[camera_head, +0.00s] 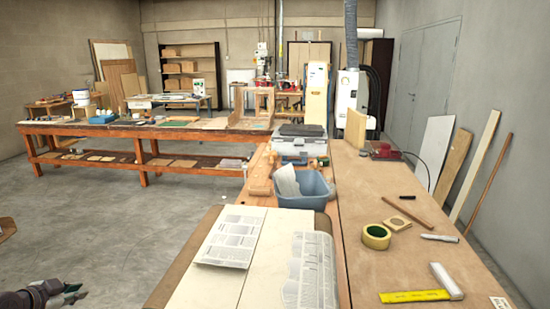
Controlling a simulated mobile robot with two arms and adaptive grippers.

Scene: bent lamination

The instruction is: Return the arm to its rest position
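My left gripper (78,291) shows at the bottom left corner, over the grey concrete floor and well to the left of the workbench. Its dark fingers point right and no held object shows. The view is too small and oblique to tell whether they are open or shut. My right gripper is not in view.
The workbench (375,280) fills the lower right. It holds newspaper sheets (230,246), a blue-grey bin (300,188), a green and yellow tape roll (376,237) and a yellow ruler (414,296). A long wooden table (148,131) stands behind. Open floor (110,230) lies left.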

